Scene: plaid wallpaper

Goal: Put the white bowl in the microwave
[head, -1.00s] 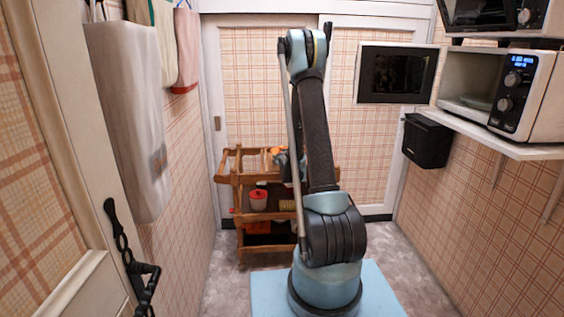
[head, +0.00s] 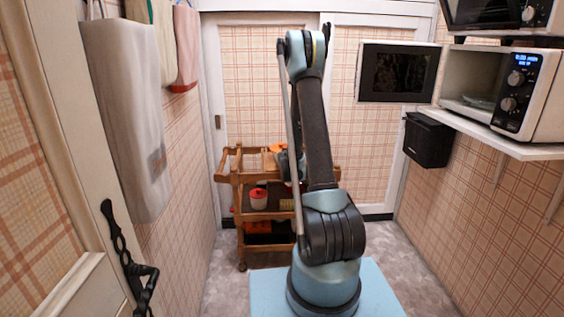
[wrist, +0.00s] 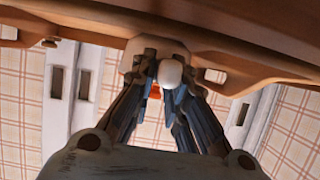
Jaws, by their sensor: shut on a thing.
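The microwave (head: 522,92) stands open on a white shelf at the right of the head view. Its door (head: 398,73) is swung out to the left, and a turntable plate (head: 480,102) shows inside. My gripper (wrist: 165,78) is at the wooden trolley, mostly hidden behind my arm in the head view. In the wrist view its fingers are closed together, with a small rounded white thing (wrist: 170,72) between the tips. I cannot tell whether this is part of the white bowl. No whole white bowl is clearly visible.
The wooden trolley (head: 237,178) stands by the sliding doors, with a white pot with a red lid (head: 258,198) on its middle shelf. An orange thing (head: 277,148) shows at its top. A black box (head: 428,140) hangs below the open microwave door. Another appliance (head: 492,14) is above the microwave.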

